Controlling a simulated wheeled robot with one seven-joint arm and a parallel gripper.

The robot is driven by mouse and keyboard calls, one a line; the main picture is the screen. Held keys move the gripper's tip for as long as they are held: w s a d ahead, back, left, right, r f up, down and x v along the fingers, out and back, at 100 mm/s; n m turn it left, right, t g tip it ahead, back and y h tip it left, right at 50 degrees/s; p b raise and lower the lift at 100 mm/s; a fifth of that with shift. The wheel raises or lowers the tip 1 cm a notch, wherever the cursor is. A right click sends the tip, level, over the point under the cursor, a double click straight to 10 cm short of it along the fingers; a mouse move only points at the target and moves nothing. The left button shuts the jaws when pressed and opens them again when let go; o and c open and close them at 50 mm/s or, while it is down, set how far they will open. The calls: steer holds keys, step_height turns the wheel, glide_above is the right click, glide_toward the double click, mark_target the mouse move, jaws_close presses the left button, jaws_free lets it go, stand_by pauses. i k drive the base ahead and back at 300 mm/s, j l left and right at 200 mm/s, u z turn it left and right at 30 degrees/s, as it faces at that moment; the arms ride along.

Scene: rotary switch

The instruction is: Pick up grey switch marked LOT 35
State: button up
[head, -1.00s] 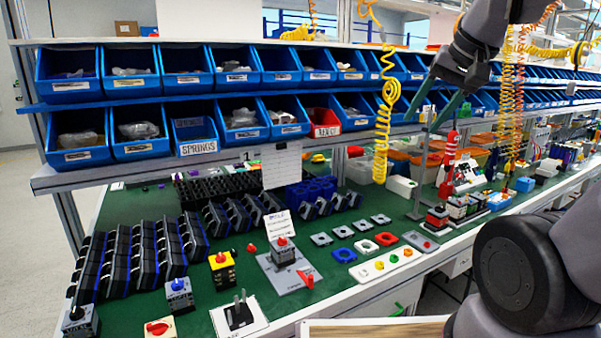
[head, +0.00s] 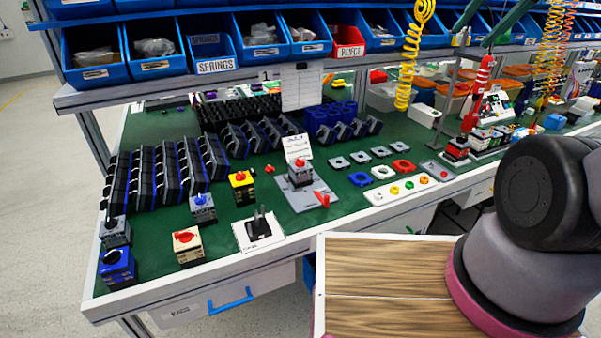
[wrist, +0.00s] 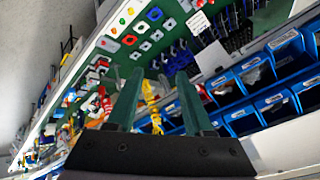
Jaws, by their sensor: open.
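Several switches stand on the green bench in the head view. One grey switch with a red knob (head: 299,173) sits on a grey plate beside a small printed card. A grey switch with a blue knob (head: 203,209) and a grey one with a dark knob (head: 115,232) stand to the left. No LOT 35 marking is legible, so I cannot tell which switch bears it. My gripper (wrist: 158,88) is open and empty, well above the bench near the bins. Its green fingers (head: 488,24) show partly at the head view's top edge.
Other switches stand at the front left: yellow (head: 242,188), beige with a red knob (head: 188,246), and blue (head: 117,267). Racks of black parts (head: 165,175) stand behind. Blue bins (head: 95,56) and coiled yellow hose (head: 411,60) are above. A wooden top (head: 385,285) is in front.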

mark_target(299, 178)
steer(key=i+l+u, duration=0.1)
steer(key=u, duration=0.35)
steer(key=i+l+u, duration=0.2)
steer(key=u, duration=0.25)
steer(key=i+l+u, duration=0.1)
steer(key=l+u, duration=0.15)
steer(key=u, duration=0.2)
